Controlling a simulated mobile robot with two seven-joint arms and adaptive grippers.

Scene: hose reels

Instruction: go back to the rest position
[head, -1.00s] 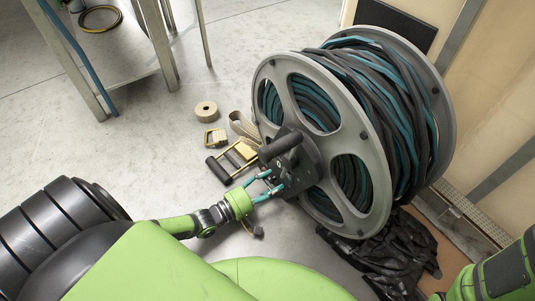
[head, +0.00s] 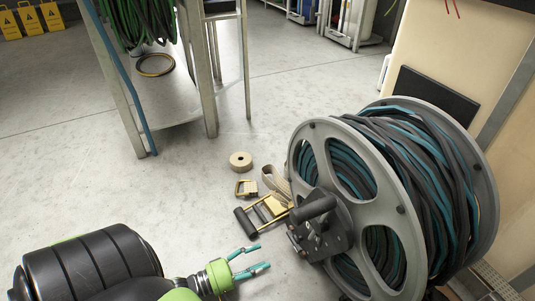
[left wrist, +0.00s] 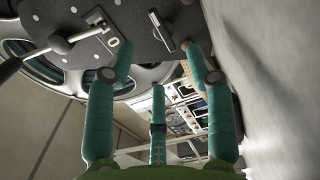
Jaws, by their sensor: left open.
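The large grey hose reel (head: 415,205), wound with black and teal hose, stands on the floor at the right of the head view. Its hub plate with a black crank handle (head: 312,210) faces my left gripper (head: 254,261). The gripper is open and empty, with teal fingers spread, low and to the left of the hub and apart from it. In the left wrist view the fingers frame empty space, with the reel's dark hub plate (left wrist: 130,30) beyond them. My right gripper is not in view.
A roll of tape (head: 241,161), a buckle (head: 246,188), a strap (head: 275,181) and a black-handled tool (head: 262,214) lie on the floor left of the reel. A metal table (head: 210,110) stands behind. Free floor lies to the left.

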